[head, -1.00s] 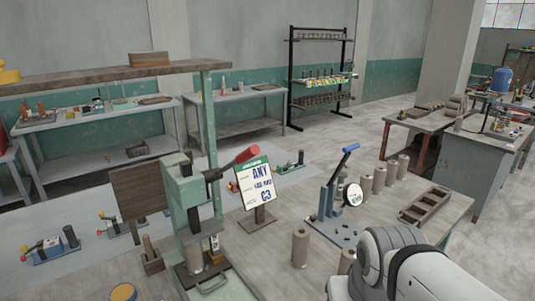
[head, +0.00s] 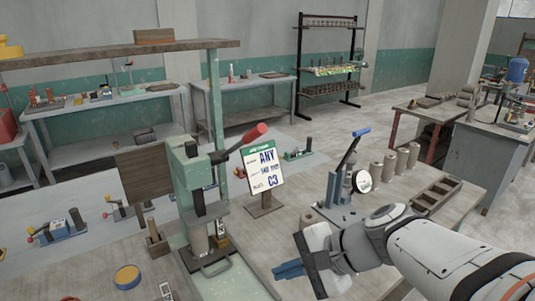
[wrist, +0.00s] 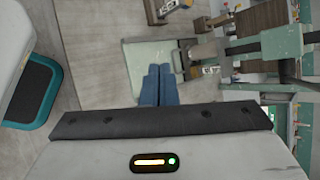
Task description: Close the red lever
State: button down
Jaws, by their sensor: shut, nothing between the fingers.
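The red lever (head: 255,132) is the red-gripped handle of a green press (head: 187,190). Its dark arm slopes up to the right from the press head. A grey cylinder (head: 198,239) stands under the press. My gripper (head: 277,270) is shut and empty, its blue fingers pressed together and pointing left, to the lower right of the press in the head view. It is clear of the lever. In the wrist view the shut fingers (wrist: 157,85) point toward the press's pale base plate (wrist: 145,57); I cannot make out the red grip there.
A sign (head: 262,170) on a stand is right of the press. A blue-handled press (head: 345,180) stands farther right, with several clay cylinders (head: 389,166) and a wooden tray (head: 435,195) beyond. A yellow-topped tin (head: 127,277) is at lower left. Bench between the press and my gripper is clear.

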jog(key=w+d+r+m+t+y+b, duration=0.1)
jog(key=w+d+r+m+t+y, duration=0.15)
jog(key=w+r+m+t, duration=0.4)
jog(key=w+d+r+m+t+y+b, duration=0.1)
jog(key=w+d+r+m+t+y, duration=0.15)
jog(key=w+m+t, duration=0.4)
jog(key=w+a+r+m+g+h+p, duration=0.1)
jog(key=w+a+r+p, duration=0.3)
jog(key=w+a, duration=0.4)
jog(key=shift+w+a+r+m+g, duration=0.2)
jog(key=shift+w+r+m+g, duration=0.2)
jog(key=shift+w+m, duration=0.2)
jog(key=shift+r, duration=0.1)
